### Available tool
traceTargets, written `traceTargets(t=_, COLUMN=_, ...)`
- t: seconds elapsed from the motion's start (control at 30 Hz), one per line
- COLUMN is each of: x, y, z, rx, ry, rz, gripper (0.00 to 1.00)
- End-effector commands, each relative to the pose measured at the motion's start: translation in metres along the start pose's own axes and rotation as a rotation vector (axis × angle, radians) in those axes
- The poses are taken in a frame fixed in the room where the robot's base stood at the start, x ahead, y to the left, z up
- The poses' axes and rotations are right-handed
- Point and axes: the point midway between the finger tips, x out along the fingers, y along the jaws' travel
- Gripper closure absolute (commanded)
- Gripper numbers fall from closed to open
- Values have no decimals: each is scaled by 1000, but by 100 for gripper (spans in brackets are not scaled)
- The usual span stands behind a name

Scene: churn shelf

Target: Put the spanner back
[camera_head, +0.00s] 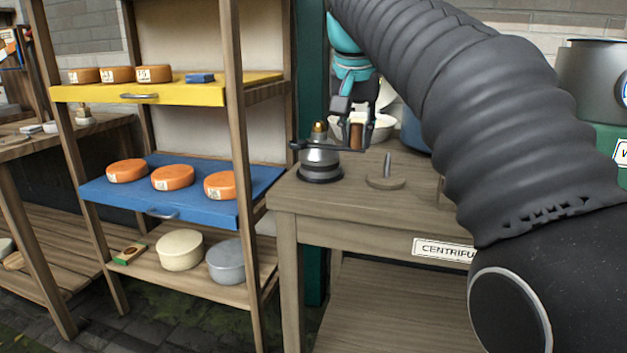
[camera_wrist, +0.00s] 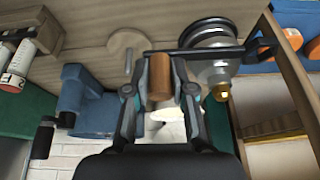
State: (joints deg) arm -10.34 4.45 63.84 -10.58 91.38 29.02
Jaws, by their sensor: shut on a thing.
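The spanner (camera_head: 336,147) is a dark bar with an upright brown grip at one end. My gripper (camera_head: 356,128) points down and is shut on that grip. In the wrist view the brown grip (camera_wrist: 159,78) is between the fingers (camera_wrist: 160,92), and the bar (camera_wrist: 200,51) runs off to the right. The bar crosses beside the steel centrifuge (camera_head: 320,163) with its brass top (camera_head: 319,128); I cannot tell whether they touch. A round wooden base with a grey upright peg (camera_head: 386,170) stands on the bench right of the centrifuge.
The bench (camera_head: 330,200) carries a "CENTRIFU…" label, partly hidden by my arm. White bowls (camera_head: 382,125) stand behind the gripper. A shelf unit at left holds orange cheeses on a yellow board (camera_head: 215,93) and a blue board (camera_head: 245,185). The bench's front is clear.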

Motion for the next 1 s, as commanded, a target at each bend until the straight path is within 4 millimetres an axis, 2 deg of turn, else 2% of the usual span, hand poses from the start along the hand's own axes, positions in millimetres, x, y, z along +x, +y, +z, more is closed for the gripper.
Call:
traceTargets(t=0.2, x=22, y=-41, z=19, rx=-3, ry=-2, rz=1, gripper=100)
traceTargets(t=0.4, x=31, y=-61, z=28, rx=1, ry=0, rz=1, gripper=100)
traceTargets(t=0.53, x=38, y=-63, z=32, rx=3, ry=-1, rz=1, gripper=100)
traceTargets(t=0.8, x=68, y=-62, z=44, rx=3, ry=0, rz=1, gripper=100)
traceTargets(t=1.0, x=69, y=-62, z=45, rx=3, ry=0, rz=1, gripper=100)
